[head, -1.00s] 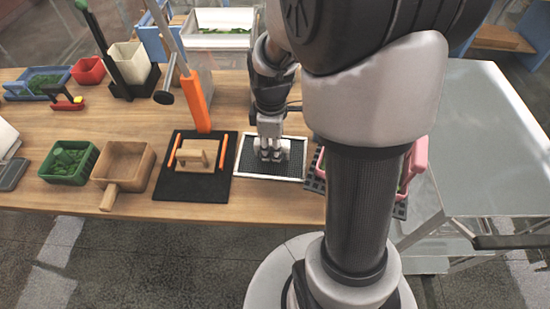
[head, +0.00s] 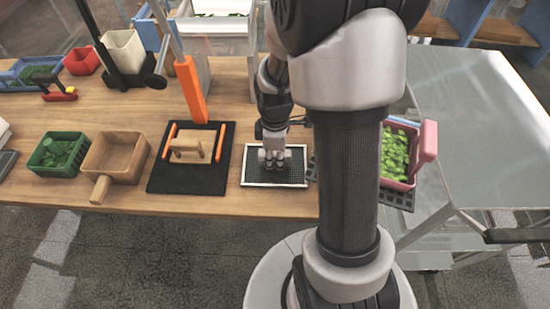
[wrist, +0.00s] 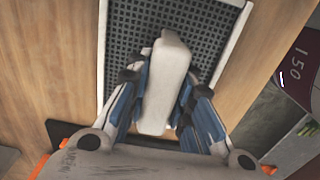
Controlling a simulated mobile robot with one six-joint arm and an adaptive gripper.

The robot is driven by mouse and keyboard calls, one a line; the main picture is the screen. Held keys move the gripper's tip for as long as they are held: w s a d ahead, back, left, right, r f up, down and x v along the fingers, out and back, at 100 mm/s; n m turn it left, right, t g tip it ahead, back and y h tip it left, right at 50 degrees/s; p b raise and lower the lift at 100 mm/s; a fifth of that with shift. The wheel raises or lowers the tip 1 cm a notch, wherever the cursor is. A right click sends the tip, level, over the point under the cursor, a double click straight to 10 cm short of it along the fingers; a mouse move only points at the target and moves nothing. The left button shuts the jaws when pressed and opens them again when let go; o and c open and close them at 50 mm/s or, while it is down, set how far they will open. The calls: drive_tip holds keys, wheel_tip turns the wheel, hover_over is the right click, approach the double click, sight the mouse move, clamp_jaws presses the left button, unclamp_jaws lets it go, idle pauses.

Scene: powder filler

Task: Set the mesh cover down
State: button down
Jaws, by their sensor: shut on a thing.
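The mesh cover (head: 293,177) is a flat black mesh panel in a white frame. In the head view it lies level at the wooden table's surface, just right of the black mat; I cannot tell whether it touches the wood. In the wrist view its mesh (wrist: 128,35) fills the top middle, with bare wood to either side. My gripper (head: 271,160) points down over the middle of the cover. Its fingers are shut on the cover's white handle block (wrist: 165,85), which stands between them in the wrist view. The handle's foot and part of the mesh are hidden.
A black mat (head: 186,184) with a wooden block and orange bars lies close left. A wooden box (head: 112,155) and green bin (head: 60,152) stand further left. An orange post (head: 191,95) rises behind the mat. A pink basket (head: 427,145) of green pieces stands right, partly behind my arm.

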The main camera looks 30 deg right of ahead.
drive_tip(key=shift+f, duration=0.1)
drive_tip(key=c, duration=1.4)
unclamp_jaws()
wheel_tip(320, 180, up, 12)
drive_tip(key=p, duration=0.4)
drive_tip(key=shift+r, duration=0.2)
drive_tip(key=s+a+r+m+t, duration=0.1)
drive_tip(key=s+a+r+m, duration=0.2)
drive_tip(key=s+r, duration=0.1)
drive_tip(key=s+a+r+m+t, duration=0.2)
drive_tip(key=s+a+r+m, duration=0.2)
drive_tip(key=s+r, duration=0.1)
drive_tip(key=s+a+r+m+t, duration=0.1)
drive_tip(key=s+a+r+m, duration=0.2)
drive_tip(key=s+r+m, duration=0.1)
drive_tip(key=shift+s+a+r+t, duration=0.3)
drive_tip(key=shift+a+r, duration=0.05)
drive_tip(key=shift+r, duration=0.15)
